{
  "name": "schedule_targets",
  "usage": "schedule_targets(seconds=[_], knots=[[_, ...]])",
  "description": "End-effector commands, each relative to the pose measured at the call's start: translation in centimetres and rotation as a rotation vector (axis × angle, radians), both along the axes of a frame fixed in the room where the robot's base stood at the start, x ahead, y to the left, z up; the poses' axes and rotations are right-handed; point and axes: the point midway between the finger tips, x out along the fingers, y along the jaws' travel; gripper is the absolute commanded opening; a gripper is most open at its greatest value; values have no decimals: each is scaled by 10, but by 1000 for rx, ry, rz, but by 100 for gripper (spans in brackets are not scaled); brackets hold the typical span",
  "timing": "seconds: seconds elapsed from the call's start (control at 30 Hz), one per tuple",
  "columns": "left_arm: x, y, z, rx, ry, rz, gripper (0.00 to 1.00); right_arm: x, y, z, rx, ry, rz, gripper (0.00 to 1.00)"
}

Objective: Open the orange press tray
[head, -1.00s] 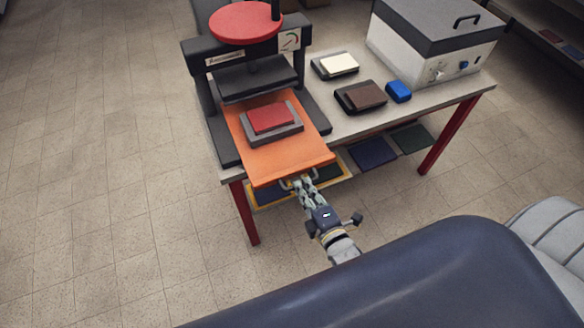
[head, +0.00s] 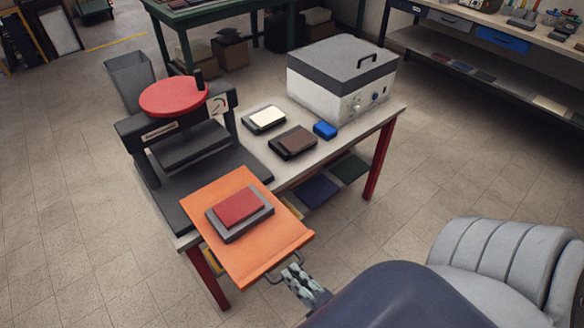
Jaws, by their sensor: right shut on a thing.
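The orange press tray (head: 269,257) is slid out of the black press (head: 178,130) and reaches past the table's front edge. A red block (head: 238,206) on a grey plate (head: 262,219) lies on it. A metal handle (head: 278,277) is on the tray's front edge. My right gripper (head: 291,270) is shut on the handle, with its fingers partly visible; the wrist is mostly hidden behind my dark blue body part. My left gripper is out of view.
The table (head: 390,112) also holds a cream block (head: 264,117), a brown block (head: 293,139), a blue block (head: 325,130) and a white box with a grey lid (head: 342,76). Free floor lies left and right. A grey bin (head: 130,80) stands behind the press.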

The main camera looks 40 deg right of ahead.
Motion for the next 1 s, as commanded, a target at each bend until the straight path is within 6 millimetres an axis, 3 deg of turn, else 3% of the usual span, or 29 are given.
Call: schedule_targets(seconds=[0.2, 0.23, 0.3, 0.73, 1.0], knots=[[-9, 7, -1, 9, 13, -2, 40, 0, 0, -1, 0, 2, 0, 0], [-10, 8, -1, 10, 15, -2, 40, 0, 0, -1, 0, 2, 0, 16], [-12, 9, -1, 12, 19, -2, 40, 0, 0, -1, 0, 2, -1, 31], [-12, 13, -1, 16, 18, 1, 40, -5, 0, 0, 0, 3, -1, 31], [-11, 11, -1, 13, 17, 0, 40, -52, -2, 8, -1, 8, -2, 31]])
